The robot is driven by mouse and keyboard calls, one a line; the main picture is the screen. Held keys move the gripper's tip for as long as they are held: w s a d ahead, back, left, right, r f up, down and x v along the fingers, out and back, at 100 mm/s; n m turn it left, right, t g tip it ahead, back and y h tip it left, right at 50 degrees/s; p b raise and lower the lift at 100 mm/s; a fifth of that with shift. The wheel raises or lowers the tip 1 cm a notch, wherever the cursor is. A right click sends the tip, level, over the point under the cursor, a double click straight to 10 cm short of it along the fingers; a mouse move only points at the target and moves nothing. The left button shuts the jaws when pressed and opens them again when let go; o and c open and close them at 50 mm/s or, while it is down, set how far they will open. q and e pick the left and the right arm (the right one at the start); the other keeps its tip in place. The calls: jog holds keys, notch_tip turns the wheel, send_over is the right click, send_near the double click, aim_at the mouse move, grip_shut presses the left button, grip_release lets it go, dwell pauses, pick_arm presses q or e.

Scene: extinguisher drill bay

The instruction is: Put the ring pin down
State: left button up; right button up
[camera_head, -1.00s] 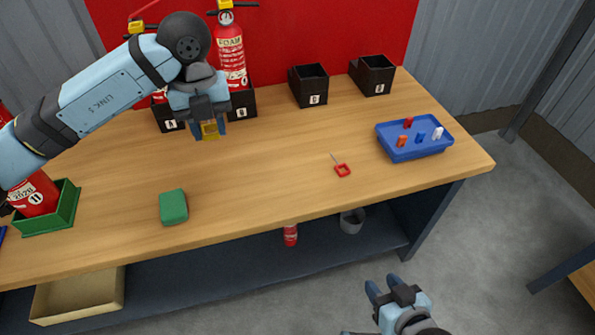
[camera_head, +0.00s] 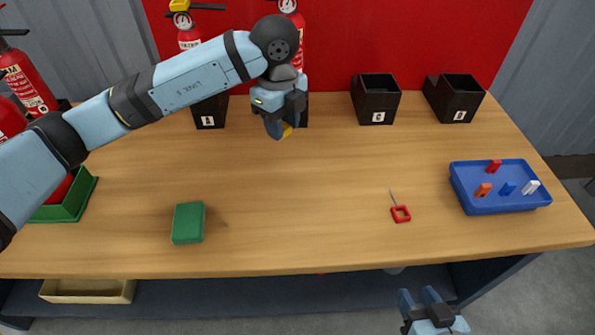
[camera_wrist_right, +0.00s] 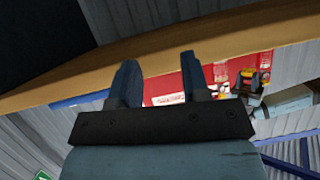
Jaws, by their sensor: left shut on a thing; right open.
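My left gripper (camera_head: 279,132) is shut on a small yellow thing (camera_head: 287,130), which seems to be a ring pin. It is mostly hidden by the fingers, held over the back of the bench in front of a black box. I cannot tell if it touches the wood.
Black lettered boxes A (camera_head: 210,113), C (camera_head: 376,102) and D (camera_head: 455,101) stand along the back. A blue tray (camera_head: 500,206) with small coloured pieces is at the right, a green block (camera_head: 188,223) at the front left. The middle of the bench (camera_head: 300,200) is clear.

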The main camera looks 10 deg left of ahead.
pick_arm(q)
jog(key=b, duration=0.1)
send_over(286, 178)
notch_tip(286, 178, down, 8)
jog(key=shift+a+f, duration=0.1)
jog(key=shift+f, duration=0.15)
pick_arm(e)
jog(key=r, duration=0.1)
jog(key=w+a+r+t, duration=0.1)
jog(key=r, duration=0.1)
jog(key=shift+w+a+t+y, duration=0.25)
jog(key=shift+a+t+y, duration=0.05)
jog(key=shift+y, duration=0.1)
pick_arm(q)
notch_tip(286, 178, down, 4)
jog(key=shift+f+b, duration=0.1)
jog(key=shift+b, duration=0.6)
jog(key=shift+f, duration=0.75)
jog(key=o, duration=0.9)
jog(key=shift+o, duration=0.5)
pick_arm(e)
jog(key=shift+w+a+r+t+y, duration=0.1)
jog(key=shift+a+r+t+y, duration=0.2)
jog(key=shift+r, duration=0.3)
jog(key=shift+w+a+r+t+y, duration=0.1)
jog(key=shift+a+r+t+y, duration=0.2)
jog(key=shift+r, duration=0.3)
